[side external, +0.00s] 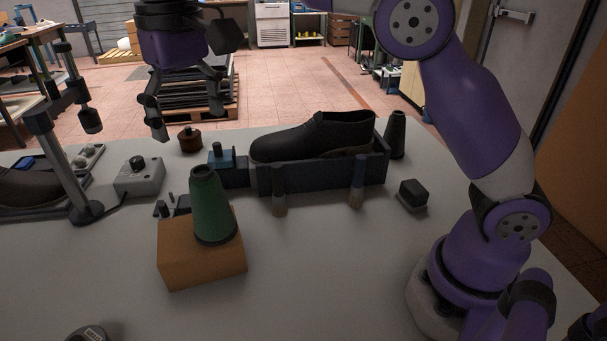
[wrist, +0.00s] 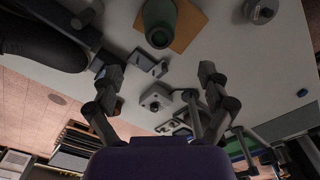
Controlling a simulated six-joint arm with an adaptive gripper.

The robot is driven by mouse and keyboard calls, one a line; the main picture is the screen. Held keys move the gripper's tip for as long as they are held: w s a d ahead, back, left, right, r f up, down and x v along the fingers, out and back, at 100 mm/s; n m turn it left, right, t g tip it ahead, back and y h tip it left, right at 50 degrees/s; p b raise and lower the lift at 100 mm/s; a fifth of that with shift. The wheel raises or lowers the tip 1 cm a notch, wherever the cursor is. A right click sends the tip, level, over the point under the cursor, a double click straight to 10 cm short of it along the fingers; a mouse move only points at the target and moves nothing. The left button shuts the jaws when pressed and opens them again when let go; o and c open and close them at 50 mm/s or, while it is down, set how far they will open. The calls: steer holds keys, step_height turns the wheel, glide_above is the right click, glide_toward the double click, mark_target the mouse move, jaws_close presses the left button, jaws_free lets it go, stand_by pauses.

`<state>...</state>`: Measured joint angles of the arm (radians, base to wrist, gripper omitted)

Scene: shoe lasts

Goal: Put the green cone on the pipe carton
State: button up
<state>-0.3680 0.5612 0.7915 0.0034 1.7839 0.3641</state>
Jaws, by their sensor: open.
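The green cone (side external: 211,205) stands upright, narrow end up, on top of the orange-brown pipe carton (side external: 188,262). Its wide dark base rests within the carton's top, near the right side in the side view. The wrist view also shows the cone (wrist: 160,22) over the carton (wrist: 187,30) at the top edge, partly cut off. My gripper (side external: 186,108) is open and empty, raised above the far left part of the table and well apart from the cone. Both spread fingers also show in the wrist view (wrist: 160,75), with nothing between them.
A black shoe (side external: 315,138) sits in a dark blue tray (side external: 320,178) behind the carton. A grey box with a knob (side external: 139,178), a post stand (side external: 60,165), a dark cone (side external: 396,135) and a black block (side external: 412,194) stand around. The table front is mostly clear.

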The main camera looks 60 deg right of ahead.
steer(key=s+d+r+t, duration=0.2)
steer(key=s+d+t, duration=0.1)
steer(key=s+d, duration=0.4)
steer(key=s+d+f+t, duration=0.2)
steer(key=s+d+f, duration=0.4)
steer(key=s+f, duration=0.2)
steer(key=shift+s+d+f+t, duration=0.2)
steer(key=shift+d+f+t, duration=0.15)
steer(key=shift+f, duration=0.25)
